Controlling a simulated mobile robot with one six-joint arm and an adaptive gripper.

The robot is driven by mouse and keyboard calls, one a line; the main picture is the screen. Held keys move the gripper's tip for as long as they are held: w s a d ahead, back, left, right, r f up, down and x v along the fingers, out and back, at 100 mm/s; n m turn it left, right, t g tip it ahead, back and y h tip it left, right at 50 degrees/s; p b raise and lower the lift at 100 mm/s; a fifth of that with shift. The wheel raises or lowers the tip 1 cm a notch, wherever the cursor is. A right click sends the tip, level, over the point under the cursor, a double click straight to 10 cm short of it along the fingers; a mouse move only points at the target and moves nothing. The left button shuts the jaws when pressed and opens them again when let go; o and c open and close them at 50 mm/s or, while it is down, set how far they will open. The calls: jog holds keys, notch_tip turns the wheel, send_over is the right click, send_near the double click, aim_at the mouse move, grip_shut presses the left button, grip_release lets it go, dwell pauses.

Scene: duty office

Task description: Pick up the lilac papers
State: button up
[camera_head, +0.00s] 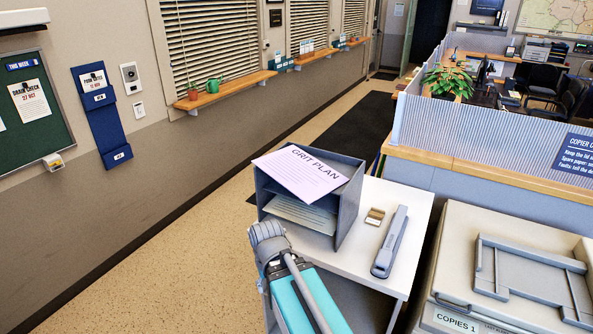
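The lilac papers (300,174), headed "GRIT PLAN", lie at the top of a grey paper rack (350,206). Their left corner sticks out past the rack's side. The rack stands on a white-topped stand (403,199), and paler sheets (302,213) lie in its lower level. My teal arm comes up from the bottom edge, and its grey joint is in front of the rack, low and to the left. No gripper fingers show, so I cannot see whether my gripper is open or shut.
A grey stapler (390,243) and a small tan item (375,216) lie right of the rack. A copier (505,265) stands at lower right, behind it a low partition (490,124) with a wooden ledge. Open floor (190,255) lies to the left.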

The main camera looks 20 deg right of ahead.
dwell(0.4)
jog(key=shift+w+d, duration=0.15)
jog(key=shift+w, duration=0.05)
jog(key=c, duration=0.5)
jog(key=shift+w+d+f+h, duration=0.1)
jog(key=shift+w+d+h, duration=0.1)
jog(key=shift+w+h, duration=0.1)
jog(key=shift+c, duration=0.5)
jog(key=w+d+r+n+t+h+b, duration=0.1)
jog(key=w+d+r+t+h, duration=0.1)
jog(key=w+d+h, duration=0.3)
jog(key=w+d+r+t+h+b, duration=0.1)
jog(key=w+r+h, duration=0.15)
jog(key=w, duration=0.45)
jog(key=w+a+r+n+t+h+b, duration=0.2)
jog(key=w+r+t+h, duration=0.4)
jog(key=w+r, duration=0.3)
jog(key=w+a+n+h, duration=0.1)
jog(key=w, duration=0.1)
jog(key=shift+w+r+n, duration=0.35)
jog(key=shift+w+n, duration=0.05)
